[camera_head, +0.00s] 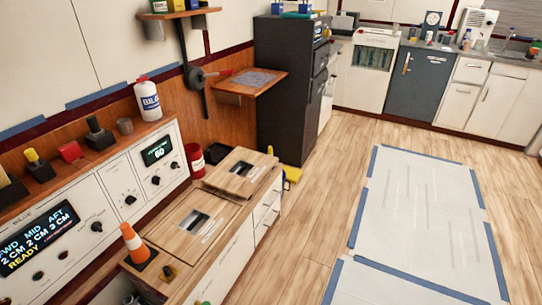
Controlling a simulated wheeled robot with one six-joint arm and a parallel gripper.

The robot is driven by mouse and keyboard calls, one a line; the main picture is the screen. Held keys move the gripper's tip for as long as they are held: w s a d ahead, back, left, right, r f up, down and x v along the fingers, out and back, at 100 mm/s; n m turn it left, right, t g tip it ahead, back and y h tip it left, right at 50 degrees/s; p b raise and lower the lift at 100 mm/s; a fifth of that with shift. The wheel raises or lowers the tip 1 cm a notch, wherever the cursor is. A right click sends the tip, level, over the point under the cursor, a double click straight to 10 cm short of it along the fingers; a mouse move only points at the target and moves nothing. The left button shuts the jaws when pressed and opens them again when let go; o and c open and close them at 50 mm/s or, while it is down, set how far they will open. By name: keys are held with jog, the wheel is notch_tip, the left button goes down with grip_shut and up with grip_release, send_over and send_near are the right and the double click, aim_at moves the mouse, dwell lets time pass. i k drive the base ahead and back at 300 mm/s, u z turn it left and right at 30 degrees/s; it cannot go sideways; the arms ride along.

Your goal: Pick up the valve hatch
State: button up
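Two wooden panels that look like hatches lie on the low cabinet in the head view. The nearer panel (175,215) has a dark rectangular recess with a pale plate near its middle. The farther panel (258,162) is smaller, with a similar dark recess, and sits a little higher. I cannot tell which of them is the valve hatch, as no label is readable. My gripper is not in view, so its state and position do not show.
An orange cone (136,243) stands at the near panel's left corner. A red can (195,159) stands behind the panels. The control console (105,180) rises along the left, with a white bottle (147,99) on top. Wooden floor (308,225) to the right is clear beside taped sheeting (420,215).

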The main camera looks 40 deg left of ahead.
aim_at(239, 174)
jog(key=u, duration=0.15)
jog(key=i, duration=1.85)
jog(key=u, duration=1.1)
jog(key=i, duration=1)
jog(key=u, duration=1.4)
jog(key=i, duration=0.6)
jog(key=u, duration=0.35)
